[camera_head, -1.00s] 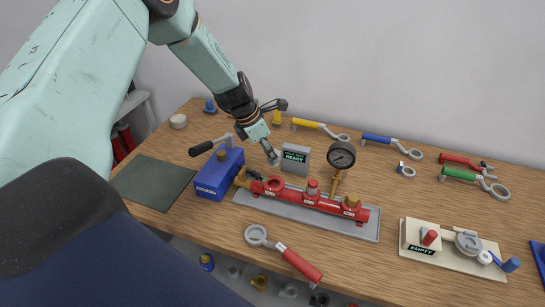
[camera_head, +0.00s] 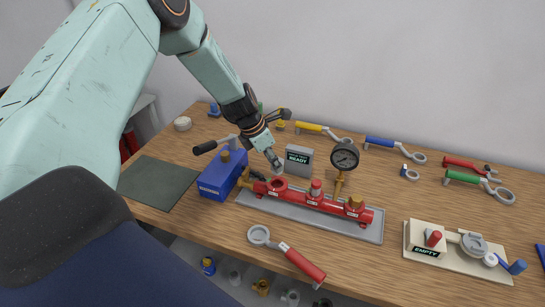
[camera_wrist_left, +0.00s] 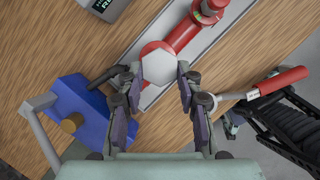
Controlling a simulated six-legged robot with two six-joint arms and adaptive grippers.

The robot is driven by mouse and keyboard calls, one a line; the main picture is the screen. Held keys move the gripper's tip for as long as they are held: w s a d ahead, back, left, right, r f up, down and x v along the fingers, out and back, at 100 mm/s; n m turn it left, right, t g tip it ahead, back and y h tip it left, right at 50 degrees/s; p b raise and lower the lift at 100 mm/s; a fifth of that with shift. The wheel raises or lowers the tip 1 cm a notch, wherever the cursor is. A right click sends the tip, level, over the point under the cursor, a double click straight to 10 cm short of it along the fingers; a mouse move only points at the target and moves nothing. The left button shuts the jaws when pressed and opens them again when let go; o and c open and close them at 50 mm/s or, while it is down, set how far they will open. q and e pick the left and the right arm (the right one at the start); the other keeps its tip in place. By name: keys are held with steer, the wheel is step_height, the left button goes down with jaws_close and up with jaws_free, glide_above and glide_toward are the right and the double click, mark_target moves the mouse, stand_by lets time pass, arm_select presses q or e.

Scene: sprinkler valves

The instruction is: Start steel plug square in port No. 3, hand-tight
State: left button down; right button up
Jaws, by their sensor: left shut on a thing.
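The red manifold (camera_head: 325,202) lies on a grey plate across the middle of the bench. Its left-hand port (camera_head: 278,184) shows as an open red ring; I cannot read its number. My left gripper (camera_head: 273,161) is just above that port. In the left wrist view its fingers (camera_wrist_left: 158,78) are shut on the steel plug (camera_wrist_left: 158,68), a pale grey hexagonal piece. The plug covers the middle of the red port there, and a red rim shows around it. I cannot tell whether plug and port touch.
A blue hand pump (camera_head: 222,175) stands left of the manifold. A pressure gauge (camera_head: 344,155) and a grey READY box (camera_head: 298,160) stand behind it. A red-handled wrench (camera_head: 290,255) lies in front. A board marked EMPTY (camera_head: 455,250) is at right. A dark mat (camera_head: 158,184) is at left.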

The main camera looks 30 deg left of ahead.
mark_target(273, 169)
arm_select(q)
steer(key=f, duration=0.1)
steer(key=w+f+b, duration=0.1)
steer(key=f, duration=0.1)
steer(key=shift+a+f, duration=0.25)
steer(key=shift+f, duration=0.15)
steer(key=shift+s+f+b, duration=0.15)
steer(key=shift+s+b, duration=0.15)
steer(key=shift+b, duration=0.15)
steer(key=shift+s+d, duration=0.15)
steer(key=shift+d, duration=0.05)
steer(key=shift+w+a+f, duration=0.15)
steer(key=shift+w+f, duration=0.05)
steer(key=shift+w, duration=0.2)
steer(key=shift+s+d+r, duration=0.2)
steer(key=shift+s+r, duration=0.1)
steer(key=shift+s, duration=0.2)
steer(key=shift+w+a+f, duration=0.1)
steer(key=shift+w+f, duration=0.15)
arm_select(e)
steer(key=shift+w+a+f, duration=0.1)
steer(key=shift+w+f, duration=0.05)
steer(key=shift+f, duration=0.35)
steer(key=shift+w+a+f, duration=0.1)
steer(key=shift+w+f, duration=0.05)
steer(key=shift+f, duration=0.35)
